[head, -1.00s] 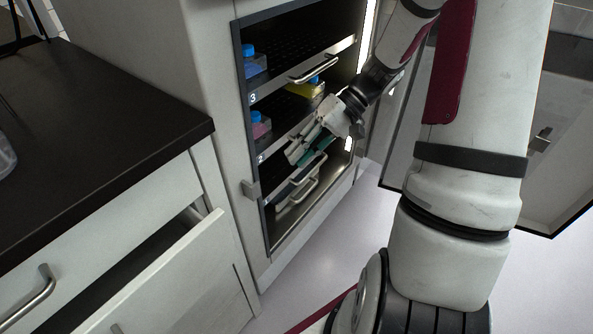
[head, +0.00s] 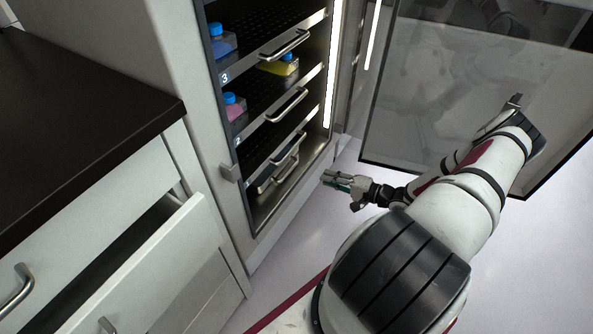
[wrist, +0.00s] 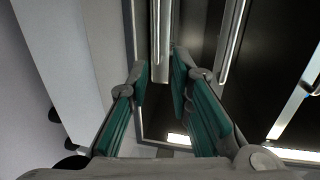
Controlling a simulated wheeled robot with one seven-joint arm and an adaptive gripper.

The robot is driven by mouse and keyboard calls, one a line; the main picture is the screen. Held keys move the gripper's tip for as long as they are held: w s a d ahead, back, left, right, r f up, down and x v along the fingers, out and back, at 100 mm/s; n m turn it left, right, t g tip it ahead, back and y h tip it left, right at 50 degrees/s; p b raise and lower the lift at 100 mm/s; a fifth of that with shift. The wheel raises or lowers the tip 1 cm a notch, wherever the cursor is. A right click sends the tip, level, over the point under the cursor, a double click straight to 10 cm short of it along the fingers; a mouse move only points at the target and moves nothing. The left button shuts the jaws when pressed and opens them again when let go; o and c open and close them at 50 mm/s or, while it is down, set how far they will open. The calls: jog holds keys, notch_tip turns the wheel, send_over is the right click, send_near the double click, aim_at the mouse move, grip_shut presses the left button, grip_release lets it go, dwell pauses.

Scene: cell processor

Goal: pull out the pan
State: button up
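The pan (head: 264,187) appears as a low metal tray at the bottom of the open cabinet in the head view. A bar handle (head: 287,168) is at its front, close under the handle of the lowest shelf (head: 287,148). My gripper (head: 326,178) is outside the cabinet, low and to the right of the pan, with a gap of floor and cabinet front between. In the wrist view my gripper (wrist: 160,72) is open, its green-padded fingers apart. A metal bar (wrist: 161,35) shows beyond the gap between the fingertips; I cannot tell which bar it is.
The cabinet's glass door (head: 430,90) stands open on the right, behind my arm. Bottles with blue caps, including a yellow one (head: 279,66), stand on the upper shelves. An open drawer (head: 150,265) juts out at the lower left under the dark counter (head: 75,130).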

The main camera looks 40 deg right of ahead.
aim_at(297, 176)
jog(key=b+x, duration=0.1)
jog(key=x, duration=0.3)
jog(key=b+x, duration=0.1)
jog(key=x, duration=0.4)
jog(key=b+x, duration=0.1)
jog(key=x, duration=0.3)
jog(key=shift+w+f+b, duration=0.3)
jog(key=shift+w+f, duration=0.05)
jog(key=shift+f, duration=0.1)
grip_shut()
